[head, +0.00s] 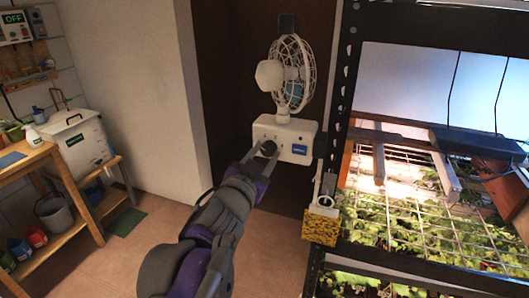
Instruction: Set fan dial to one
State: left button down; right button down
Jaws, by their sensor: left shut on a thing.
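A white fan (292,75) with a wire cage is mounted on the dark panel beside the rack. Its white control box (299,130) is below the cage and carries a blue label. My left arm reaches up to the front face of the box. My left gripper (266,149) is at the dial on the box's left part and is shut on it. The gripper hides most of the dial, so I cannot read its setting. My right gripper is not in view.
The black rack post (341,110) stands just right of the fan, with seedlings (430,230) on its shelves. A yellow speckled block (320,226) hangs by the post. A wooden bench (75,185) with a white bin stands at left. Floor between is clear.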

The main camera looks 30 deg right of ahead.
pick_arm(q)
jog(key=m+p, duration=0.2)
jog(key=m, duration=0.3)
jog(key=shift+m, duration=0.3)
dwell(0.4)
jog(key=shift+c, duration=2.2)
grip_release()
jog(key=shift+a, duration=0.1)
jog(key=v, duration=1)
jog(key=shift+s+a+b, duration=0.2)
jog(key=shift+a+b, duration=0.05)
jog(key=shift+b, duration=0.2)
